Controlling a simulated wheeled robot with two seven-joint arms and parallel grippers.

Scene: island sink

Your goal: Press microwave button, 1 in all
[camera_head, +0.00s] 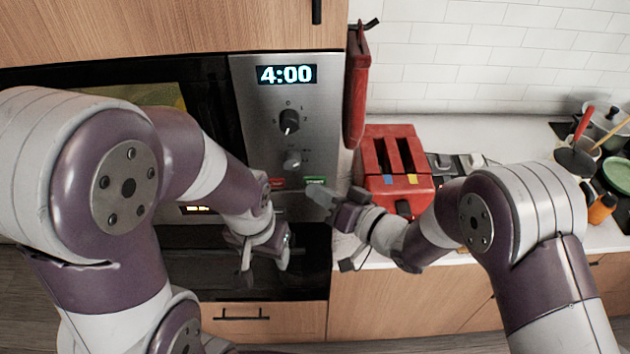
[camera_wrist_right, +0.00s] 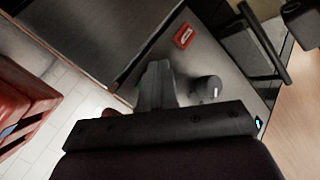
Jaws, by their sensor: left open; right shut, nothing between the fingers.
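The microwave (camera_head: 285,215) has a steel control panel with a lit 4:00 display (camera_head: 286,75), two knobs, a red button (camera_head: 277,183) and a green button (camera_head: 316,181). My right gripper (camera_head: 318,195) is shut and empty, its fingertips just below or at the green button; I cannot tell whether they touch. In the right wrist view the shut fingers (camera_wrist_right: 156,72) point at the panel, with the red button (camera_wrist_right: 184,37) beyond them and a knob (camera_wrist_right: 207,88) beside them. My left gripper (camera_head: 263,260) hangs open and empty below the panel.
A red toaster (camera_head: 393,165) stands on the counter right of the microwave. A red cloth or mitt (camera_head: 357,90) hangs beside the panel. Pots and utensils (camera_head: 595,145) crowd the far right. Wooden cabinets (camera_head: 400,305) lie below.

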